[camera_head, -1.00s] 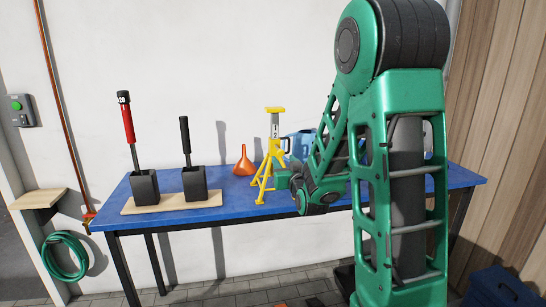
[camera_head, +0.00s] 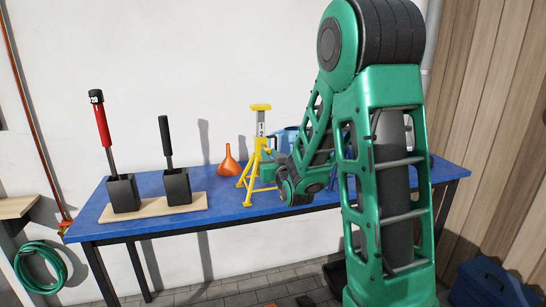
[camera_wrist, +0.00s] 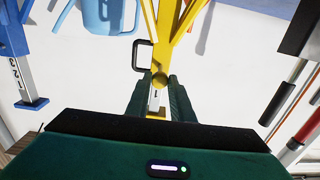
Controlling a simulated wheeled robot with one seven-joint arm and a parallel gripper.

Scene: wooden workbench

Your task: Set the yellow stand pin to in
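The yellow stand (camera_head: 246,182) stands upright on the blue workbench, with a numbered grey post and a yellow top. In the wrist view, which is upside down, its yellow frame (camera_wrist: 160,22) fills the top middle. A round yellow pin knob (camera_wrist: 159,79) shows there, beside a dark wire handle (camera_wrist: 136,57). My gripper (camera_wrist: 159,86) is open, with one dark green finger on each side of the knob and post. I cannot tell whether the fingers touch the pin. In the head view my arm partly hides the gripper beside the stand.
A blue stand (camera_wrist: 14,50) shows in the wrist view. Two black holders (camera_head: 123,193) with upright handled tools sit on a board (camera_head: 150,211) at left.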

